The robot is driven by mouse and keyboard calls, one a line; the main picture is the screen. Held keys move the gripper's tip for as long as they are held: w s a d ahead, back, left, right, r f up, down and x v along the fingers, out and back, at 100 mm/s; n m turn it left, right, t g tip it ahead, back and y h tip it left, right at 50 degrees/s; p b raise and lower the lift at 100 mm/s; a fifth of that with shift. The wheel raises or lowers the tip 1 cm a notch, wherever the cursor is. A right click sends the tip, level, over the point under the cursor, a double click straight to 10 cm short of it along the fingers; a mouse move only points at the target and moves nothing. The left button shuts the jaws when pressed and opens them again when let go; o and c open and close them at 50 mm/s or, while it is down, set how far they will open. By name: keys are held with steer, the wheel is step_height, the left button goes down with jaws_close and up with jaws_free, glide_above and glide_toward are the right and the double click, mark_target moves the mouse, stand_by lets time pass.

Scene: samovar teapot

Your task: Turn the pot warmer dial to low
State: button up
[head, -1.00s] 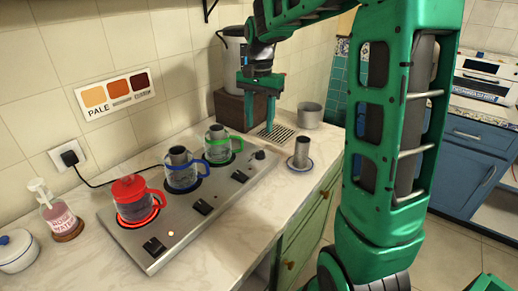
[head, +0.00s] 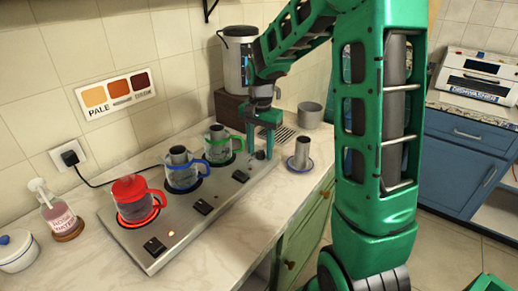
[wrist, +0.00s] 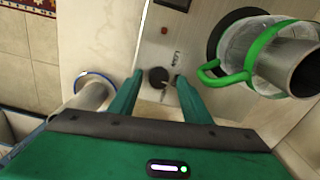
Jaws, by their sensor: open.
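The pot warmer (head: 190,225) is a long grey plate on the counter, with several switches along its front. Its round black dial (wrist: 157,76) shows in the wrist view near the plate's end, close to the green-handled pot (wrist: 240,62). My gripper (wrist: 160,78) is open, with one green finger on each side of the dial. I cannot tell whether the fingers touch it. In the head view my gripper (head: 260,152) points down at the warmer's far right end, and its fingers mostly hide the dial. The dial's setting is too small to read.
A metal cup (head: 302,155) on a blue-rimmed coaster stands just right of my gripper. The blue-handled pot (head: 183,176) and the red-lidded pot (head: 130,200) stand on the warmer. The red pot's ring glows red. A samovar (head: 238,65) stands behind.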

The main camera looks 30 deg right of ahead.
steer(key=shift+c, duration=0.2)
steer(key=c, duration=1)
steer(key=shift+d, duration=0.15)
steer(key=shift+a, duration=0.2)
steer(key=shift+r+n, duration=0.1)
steer(key=shift+n, duration=0.2)
steer(key=n, duration=0.4)
steer(key=shift+w+n, duration=0.1)
steer(key=shift+n, duration=0.2)
steer(key=n, duration=0.6)
steer(key=shift+n, duration=0.3)
